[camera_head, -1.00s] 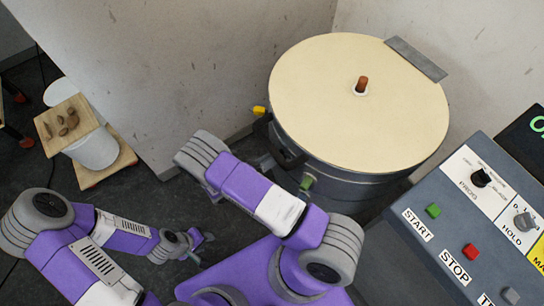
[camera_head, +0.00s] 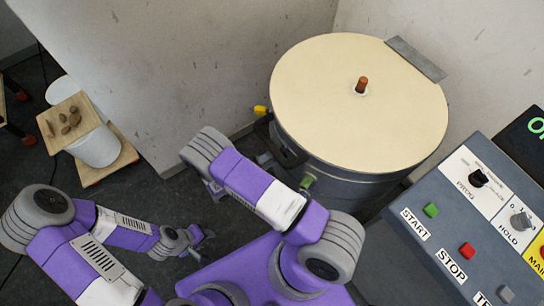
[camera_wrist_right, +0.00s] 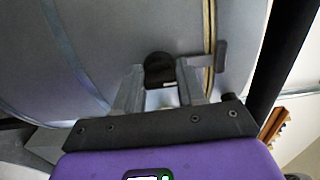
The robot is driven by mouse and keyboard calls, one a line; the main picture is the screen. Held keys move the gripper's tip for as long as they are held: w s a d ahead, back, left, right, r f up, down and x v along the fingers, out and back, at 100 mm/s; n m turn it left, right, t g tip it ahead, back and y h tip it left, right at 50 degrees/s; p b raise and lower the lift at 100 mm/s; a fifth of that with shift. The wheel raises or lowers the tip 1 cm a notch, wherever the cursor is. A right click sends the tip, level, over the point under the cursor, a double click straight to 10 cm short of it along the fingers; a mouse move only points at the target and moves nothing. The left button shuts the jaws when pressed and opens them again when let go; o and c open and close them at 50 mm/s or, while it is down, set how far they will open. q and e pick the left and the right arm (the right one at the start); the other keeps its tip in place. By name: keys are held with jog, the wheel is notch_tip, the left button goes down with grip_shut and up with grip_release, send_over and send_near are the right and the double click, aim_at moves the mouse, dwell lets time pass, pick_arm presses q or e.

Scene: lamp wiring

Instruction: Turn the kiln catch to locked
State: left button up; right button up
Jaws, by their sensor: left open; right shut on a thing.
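The round kiln (camera_head: 350,170) with a cream lid (camera_head: 350,105) stands against the wall in the head view. In the right wrist view, its grey metal side (camera_wrist_right: 100,50) fills most of the picture. A black knob (camera_wrist_right: 158,68), which looks like the kiln catch's handle, sits beside a brass-coloured seam and a grey tab (camera_wrist_right: 221,54). My right gripper (camera_wrist_right: 158,85) is shut on this knob, one finger on each side. My right arm hides most of that gripper in the head view. My left gripper (camera_head: 204,243) is open and empty, low over the floor, away from the kiln.
A control panel (camera_head: 440,220) with START, STOP and several knobs stands at the right. At the left, a small wooden board (camera_head: 72,120) with brown pieces lies on a white bucket (camera_head: 96,150).

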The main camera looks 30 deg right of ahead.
dwell(0.4)
jog(key=o, duration=1.1)
jog(key=shift+c, duration=0.2)
jog(key=a, duration=0.7)
jog(key=shift+s+a, duration=0.3)
jog(key=shift+s, duration=0.05)
